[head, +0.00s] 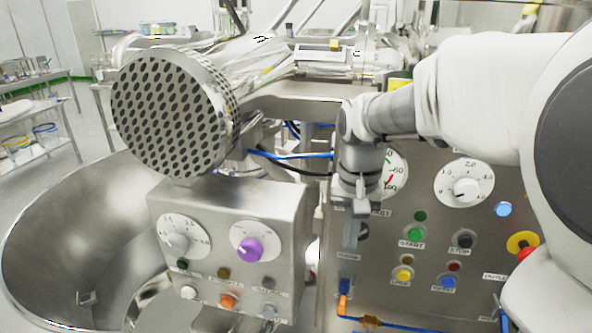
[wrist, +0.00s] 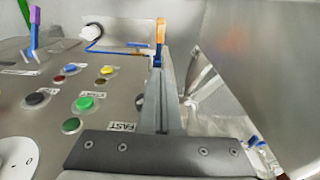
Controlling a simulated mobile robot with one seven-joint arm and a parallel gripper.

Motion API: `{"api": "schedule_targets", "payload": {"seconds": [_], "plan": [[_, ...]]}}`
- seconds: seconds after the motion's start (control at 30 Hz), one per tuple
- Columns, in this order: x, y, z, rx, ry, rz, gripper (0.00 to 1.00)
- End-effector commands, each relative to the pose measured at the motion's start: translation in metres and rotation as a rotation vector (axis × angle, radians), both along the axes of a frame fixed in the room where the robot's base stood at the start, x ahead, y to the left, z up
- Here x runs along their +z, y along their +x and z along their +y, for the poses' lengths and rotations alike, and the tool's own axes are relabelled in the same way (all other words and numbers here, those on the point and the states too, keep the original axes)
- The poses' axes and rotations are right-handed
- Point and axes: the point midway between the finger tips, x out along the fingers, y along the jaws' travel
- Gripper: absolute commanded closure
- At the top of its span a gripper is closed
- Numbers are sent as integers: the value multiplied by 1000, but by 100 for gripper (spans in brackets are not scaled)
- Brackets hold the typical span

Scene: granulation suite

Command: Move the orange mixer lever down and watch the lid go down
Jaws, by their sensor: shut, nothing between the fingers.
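The orange lever (head: 343,304) is a small orange handle with a blue part above it, low on the steel control panel (head: 400,290) in the head view. In the wrist view the orange lever (wrist: 160,31) stands upright just beyond the fingertips, with its blue part below. My gripper (head: 350,252) points down in front of the panel in the head view. In the wrist view my gripper (wrist: 156,85) is shut and empty, its fingers in line with the lever. I cannot tell whether they touch the blue part. I cannot tell for sure which part is the mixer lid.
A second lever, purple with a blue base (wrist: 35,25), stands at the wrist view's left. The panel carries several buttons and dials, including a green button (head: 416,235). A smaller control box (head: 235,205) and a large steel bowl (head: 60,235) lie left of my gripper.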

Motion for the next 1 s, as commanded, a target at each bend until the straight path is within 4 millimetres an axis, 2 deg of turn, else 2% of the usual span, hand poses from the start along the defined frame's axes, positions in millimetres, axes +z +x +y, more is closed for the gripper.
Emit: {"api": "schedule_targets", "payload": {"seconds": [0.17, 0.6, 0.8, 1.0], "plan": [[-17, 1, 0, -2, 0, 6, 100], [-106, 4, -1, -1, 1, 8, 100], [-127, -9, 3, -1, 0, 3, 100], [-134, -13, 4, 0, 0, 2, 100]]}}
